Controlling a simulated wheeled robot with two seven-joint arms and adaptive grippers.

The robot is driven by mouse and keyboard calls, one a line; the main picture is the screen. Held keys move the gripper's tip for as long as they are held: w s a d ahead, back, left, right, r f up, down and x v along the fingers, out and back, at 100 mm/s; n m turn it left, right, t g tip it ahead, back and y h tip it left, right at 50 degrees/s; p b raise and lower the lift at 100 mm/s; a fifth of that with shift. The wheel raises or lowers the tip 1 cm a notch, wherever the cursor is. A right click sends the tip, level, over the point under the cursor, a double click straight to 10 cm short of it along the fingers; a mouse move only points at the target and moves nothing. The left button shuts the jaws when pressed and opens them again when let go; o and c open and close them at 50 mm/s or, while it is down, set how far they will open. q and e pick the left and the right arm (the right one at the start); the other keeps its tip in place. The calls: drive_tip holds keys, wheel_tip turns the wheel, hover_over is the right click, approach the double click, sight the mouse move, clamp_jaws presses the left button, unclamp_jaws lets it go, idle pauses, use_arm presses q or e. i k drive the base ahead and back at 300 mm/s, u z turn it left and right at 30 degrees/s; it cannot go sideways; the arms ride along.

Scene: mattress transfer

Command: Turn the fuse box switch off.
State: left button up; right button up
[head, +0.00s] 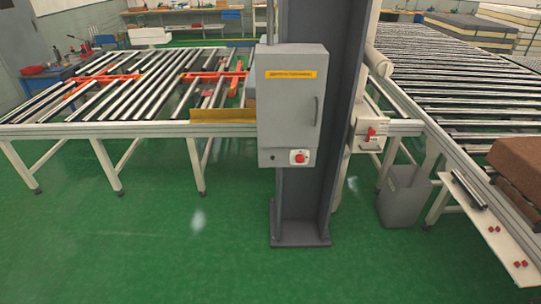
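A grey fuse box (290,110) is mounted on a dark grey steel column in the middle of the head view. Its door looks closed, with a yellow label near the top and a handle on the right side. A red rotary switch (299,157) on a pale plate sits low on the front of the box. Its exact setting is too small to tell. A dark round knob or lock is at the lower left of the box. Neither of my grippers shows in the view.
The column (301,210) stands on the green floor (150,240). A roller conveyor (120,95) is behind at left, another (460,80) at right. A smaller box with a red switch (370,134) and a grey bin (404,197) stand right of the column. The front floor is clear.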

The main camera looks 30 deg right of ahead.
sight(299, 158)
drive_tip(key=z, duration=0.15)
drive_tip(key=i, duration=0.95)
drive_tip(key=z, duration=0.4)
